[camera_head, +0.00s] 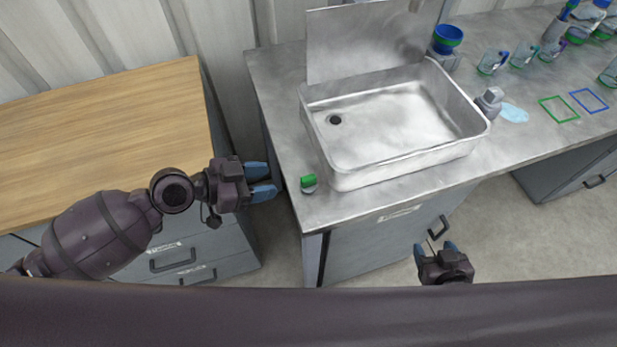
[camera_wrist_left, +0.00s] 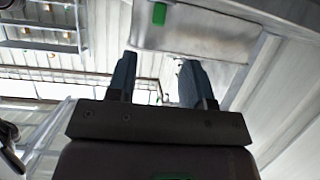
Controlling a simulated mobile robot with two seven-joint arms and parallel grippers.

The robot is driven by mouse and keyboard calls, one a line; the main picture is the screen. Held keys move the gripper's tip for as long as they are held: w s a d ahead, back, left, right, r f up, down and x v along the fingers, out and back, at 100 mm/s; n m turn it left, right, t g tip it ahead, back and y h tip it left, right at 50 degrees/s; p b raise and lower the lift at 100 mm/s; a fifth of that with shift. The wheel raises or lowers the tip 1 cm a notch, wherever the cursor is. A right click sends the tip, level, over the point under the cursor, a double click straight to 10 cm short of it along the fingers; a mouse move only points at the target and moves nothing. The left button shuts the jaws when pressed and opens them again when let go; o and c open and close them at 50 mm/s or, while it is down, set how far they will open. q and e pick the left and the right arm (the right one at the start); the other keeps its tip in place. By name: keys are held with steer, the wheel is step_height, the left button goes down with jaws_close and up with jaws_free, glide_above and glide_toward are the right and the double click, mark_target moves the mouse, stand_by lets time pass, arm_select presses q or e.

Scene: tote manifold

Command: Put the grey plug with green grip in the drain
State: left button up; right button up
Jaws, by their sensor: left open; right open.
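The grey plug with green grip (camera_head: 308,183) stands on the grey counter at its front left, just left of the sink. The drain (camera_head: 335,119) is a dark round hole in the left part of the sink floor, with nothing over it. My left gripper (camera_head: 272,181) is open and empty, a short way left of the plug, its fingers pointing towards it. In the left wrist view, a green block that looks like the plug's grip (camera_wrist_left: 159,13) shows beyond the open fingers (camera_wrist_left: 158,60). My right gripper (camera_head: 435,247) is open and empty in front of the counter.
The metal sink (camera_head: 408,162) has raised walls, and an upright panel (camera_head: 370,42) stands behind it. Several beakers stand further right. A wooden worktop (camera_head: 100,130) lies left, across a gap from the counter.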

mark_target(307, 178)
arm_select(q)
steer(key=shift+p+x, duration=0.5)
steer(key=shift+x, duration=2.45)
steer(key=p+x, duration=0.1)
steer(key=x, duration=0.3)
steer(key=shift+s, duration=0.2)
steer(key=shift+w+d+f, duration=0.15)
steer(key=shift+d, duration=0.25)
steer(key=c, duration=0.8)
jaws_close()
step_height(307, 178, up, 20)
steer(key=p, duration=0.2)
arm_select(e)
steer(key=shift+w+r, duration=0.1)
steer(key=shift+r, duration=2.1)
